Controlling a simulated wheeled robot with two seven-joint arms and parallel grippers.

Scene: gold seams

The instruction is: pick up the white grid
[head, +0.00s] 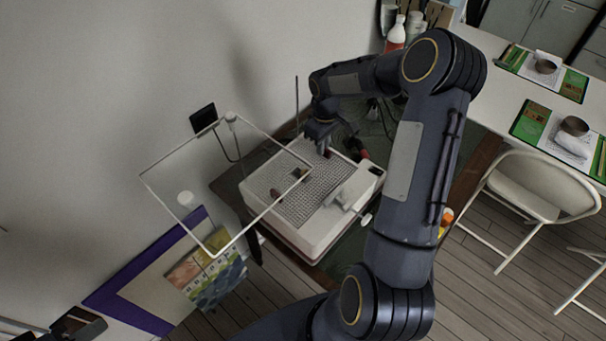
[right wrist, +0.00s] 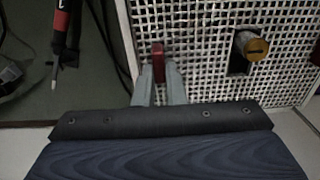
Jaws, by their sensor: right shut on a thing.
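The white grid (head: 310,193) is a square mesh lying on top of a white box-shaped kiln or basin (head: 325,232). In the right wrist view the white grid (right wrist: 205,65) fills the upper right, with a dark square opening. A gold-topped peg (right wrist: 253,47) stands at this opening. My right gripper (head: 326,146) reaches down to the grid's far edge. In the right wrist view its fingers (right wrist: 158,85) are shut on a red upright tab (right wrist: 158,62) at the grid's edge. The grid appears to lie flat. My left gripper does not show.
A clear panel with a white frame (head: 165,152) stands tilted up at the box's left. A red-handled tool (head: 361,148) lies at the box's far right. A white table (head: 500,75) and folding chair (head: 530,190) stand at the right. The wall is close on the left.

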